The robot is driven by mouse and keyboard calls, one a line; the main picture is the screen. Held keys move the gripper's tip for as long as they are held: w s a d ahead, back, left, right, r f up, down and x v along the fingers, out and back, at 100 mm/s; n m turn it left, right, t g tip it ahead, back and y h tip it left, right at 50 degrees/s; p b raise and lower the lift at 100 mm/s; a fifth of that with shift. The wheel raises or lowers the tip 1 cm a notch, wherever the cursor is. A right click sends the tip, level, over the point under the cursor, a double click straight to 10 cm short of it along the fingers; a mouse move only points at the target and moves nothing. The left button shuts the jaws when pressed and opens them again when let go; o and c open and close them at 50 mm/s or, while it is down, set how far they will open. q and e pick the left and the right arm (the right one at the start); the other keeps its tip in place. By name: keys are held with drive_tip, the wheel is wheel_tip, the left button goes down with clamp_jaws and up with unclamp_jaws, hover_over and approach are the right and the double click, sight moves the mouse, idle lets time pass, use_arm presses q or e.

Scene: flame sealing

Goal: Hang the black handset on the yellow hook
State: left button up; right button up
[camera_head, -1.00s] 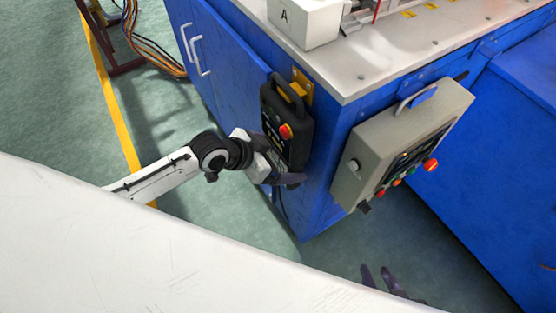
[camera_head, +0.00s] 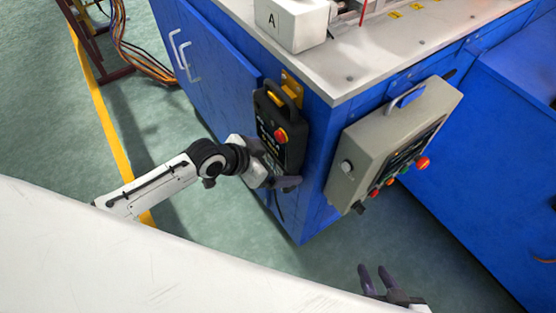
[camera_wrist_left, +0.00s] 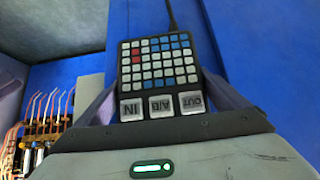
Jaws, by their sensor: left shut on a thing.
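The left wrist view shows the handset's keypad (camera_wrist_left: 158,62) between the fingers (camera_wrist_left: 157,100). The yellow hook (camera_head: 291,84) is on the cabinet side, right behind the handle and partly hidden by it. I cannot tell whether the handle is over the hook. My right gripper (camera_head: 374,279) is open and empty at the bottom.
A grey control box (camera_head: 345,150) with coloured buttons hangs on the cabinet (camera_head: 225,75) to the right of the handset. A white block marked A (camera_head: 300,28) stands on the worktop (camera_head: 350,75). Cables (camera_head: 135,50) hang at the far left.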

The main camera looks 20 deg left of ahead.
use_arm(q)
drive_tip(key=o, duration=1.5)
drive_tip(key=shift+w+r, duration=0.1)
drive_tip(key=shift+r, duration=0.1)
drive_tip(key=shift+s+f, duration=0.2)
drive_tip(key=shift+f, duration=0.05)
drive_tip(key=p+v, duration=0.2)
drive_tip(key=v, duration=0.8)
drive_tip(key=s+f+n+y, duration=0.1)
drive_tip(key=s+f+n, duration=0.1)
drive_tip(key=s+f, duration=0.2)
drive_tip(key=s+f+n+t+y, duration=0.1)
drive_tip(key=s+f, duration=0.3)
drive_tip(key=s, duration=0.1)
drive_tip(key=s+d+f+n+y, duration=0.1)
drive_tip(key=s+f+n, duration=0.1)
drive_tip(key=s+f, duration=0.2)
drive_tip(key=shift+s+n+t, duration=0.3)
drive_tip(key=shift+s, duration=0.4)
